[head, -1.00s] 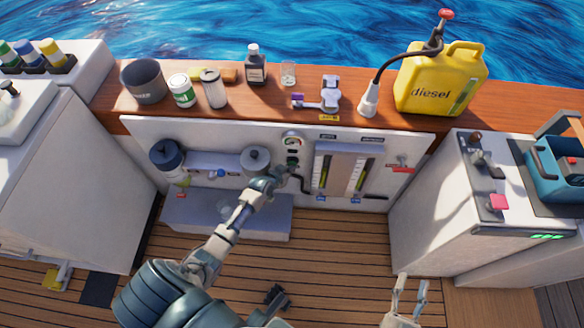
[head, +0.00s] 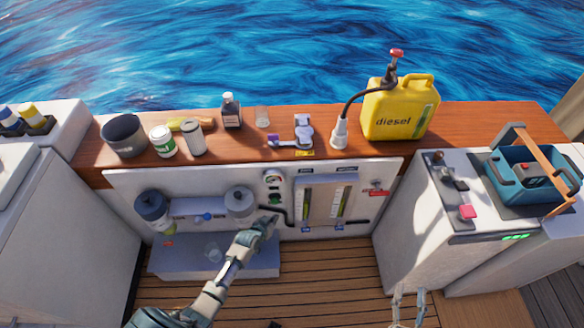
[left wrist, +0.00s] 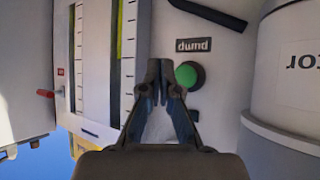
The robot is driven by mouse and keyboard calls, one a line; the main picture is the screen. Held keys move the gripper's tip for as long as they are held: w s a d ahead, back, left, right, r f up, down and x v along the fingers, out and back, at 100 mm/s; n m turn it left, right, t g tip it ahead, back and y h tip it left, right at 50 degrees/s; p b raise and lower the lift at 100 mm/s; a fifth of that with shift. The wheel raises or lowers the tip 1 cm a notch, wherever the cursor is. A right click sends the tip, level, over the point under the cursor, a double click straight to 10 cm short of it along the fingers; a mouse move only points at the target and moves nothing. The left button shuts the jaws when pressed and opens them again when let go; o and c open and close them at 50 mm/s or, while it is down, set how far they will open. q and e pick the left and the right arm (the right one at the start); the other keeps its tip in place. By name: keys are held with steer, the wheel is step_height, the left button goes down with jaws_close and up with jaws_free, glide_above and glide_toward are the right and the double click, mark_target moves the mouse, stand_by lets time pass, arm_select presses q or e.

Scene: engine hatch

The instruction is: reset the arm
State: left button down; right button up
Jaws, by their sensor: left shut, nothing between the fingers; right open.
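My left gripper (head: 270,221) is in front of the white engine panel (head: 373,213), just below the round gauge and pump controls. In the left wrist view its two dark fingers (left wrist: 160,72) meet at the tips, shut with nothing between them. The green pump button (left wrist: 188,75) is right beside the fingertips in that view; the gap to the panel is hard to judge. In the head view the green button (head: 275,198) sits under the gauge (head: 272,178). My right gripper (head: 408,296) is open and empty at the bottom, over the deck.
White cabinets stand on both sides; the right one holds a blue toolbox (head: 528,178).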

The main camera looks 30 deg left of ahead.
step_height(320, 180, down, 22)
steer(key=s+d+g+h+p, duration=0.1)
steer(key=g+h+p, duration=0.1)
steer(key=g+p, duration=0.5)
arm_select(q)
steer(key=s+d+f+g+p, duration=0.1)
steer(key=s+d+f+g, duration=0.1)
steer(key=s, duration=1)
steer(key=s+d+f+m+g+p, duration=0.1)
steer(key=s+d+f+g, duration=0.2)
steer(key=s, duration=1)
steer(key=s+d+f+m+g+p, duration=0.1)
steer(key=s+d+f+g, duration=0.2)
steer(key=s+d, duration=0.5)
steer(key=s+g, duration=0.1)
steer(key=s, duration=0.4)
steer(key=shift+s+p, duration=0.15)
steer(key=shift+p, duration=0.2)
arm_select(e)
steer(key=s+d+f+g+h, duration=0.1)
steer(key=s+d+f+g, duration=0.2)
steer(key=s+f, duration=0.7)
steer(key=s+d+f+g+h, duration=0.1)
steer(key=s+d+f+g, duration=0.2)
steer(key=s+f+g, duration=0.5)
steer(key=shift+s+d+f+h, duration=0.4)
steer(key=shift+s+f, duration=0.45)
steer(key=shift+s, duration=0.4)
arm_select(q)
steer(key=shift+d, duration=0.1)
